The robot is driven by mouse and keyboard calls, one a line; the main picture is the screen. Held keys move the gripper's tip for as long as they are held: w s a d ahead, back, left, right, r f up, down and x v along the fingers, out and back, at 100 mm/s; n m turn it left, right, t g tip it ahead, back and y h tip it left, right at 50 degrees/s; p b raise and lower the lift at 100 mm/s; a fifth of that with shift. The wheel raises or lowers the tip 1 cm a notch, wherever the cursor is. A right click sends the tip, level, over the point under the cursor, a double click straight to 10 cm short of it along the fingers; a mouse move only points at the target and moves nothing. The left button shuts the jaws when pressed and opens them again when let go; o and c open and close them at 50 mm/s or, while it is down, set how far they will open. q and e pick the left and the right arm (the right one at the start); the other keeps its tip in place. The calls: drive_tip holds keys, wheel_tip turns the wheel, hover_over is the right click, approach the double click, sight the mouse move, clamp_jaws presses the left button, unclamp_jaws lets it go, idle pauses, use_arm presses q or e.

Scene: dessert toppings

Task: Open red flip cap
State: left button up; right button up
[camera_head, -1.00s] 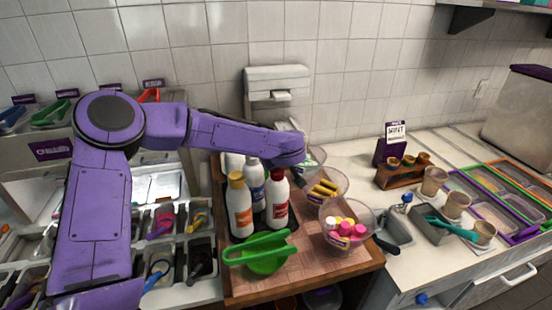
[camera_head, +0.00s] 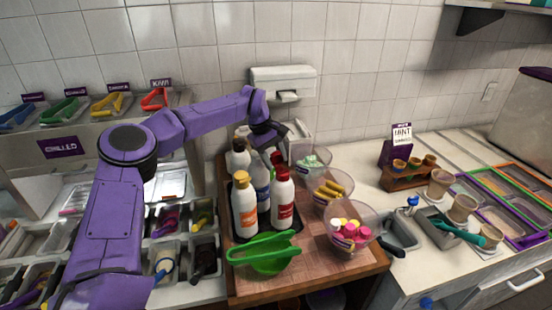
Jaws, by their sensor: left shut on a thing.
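My left gripper (camera_head: 274,146) reaches in over the group of bottles from behind and is small in view. Its dark fingers point down and are shut on the red flip cap (camera_head: 277,157), which shows just above the red-label bottle. The exact contact is partly hidden, and I cannot tell whether the cap is open. The white bottle with a red label (camera_head: 283,200) stands upright at the right of the group. Beside it stand a white bottle with an orange label and yellow cap (camera_head: 244,207), a blue-label bottle (camera_head: 261,180) and a dark-capped bottle (camera_head: 238,157). My right gripper is not in view.
A green scoop-like holder (camera_head: 264,254) lies in front of the bottles on the wooden board (camera_head: 310,268). Clear bowls with pink and white pieces (camera_head: 348,230), yellow rolls (camera_head: 331,190) and pale green pieces (camera_head: 313,160) stand to the right. A dispenser (camera_head: 284,82) hangs on the wall behind.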

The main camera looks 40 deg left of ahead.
use_arm(q)
drive_tip(key=h, duration=0.1)
drive_tip(key=f+g+h, duration=0.1)
drive_tip(key=h, duration=0.2)
drive_tip(key=shift+w+a+f+n+g, duration=0.1)
drive_tip(key=shift+a+f+n+g, duration=0.2)
drive_tip(key=shift+a+n, duration=0.1)
drive_tip(key=shift+h, duration=0.3)
drive_tip(key=o, duration=1)
drive_tip(key=shift+w, duration=0.15)
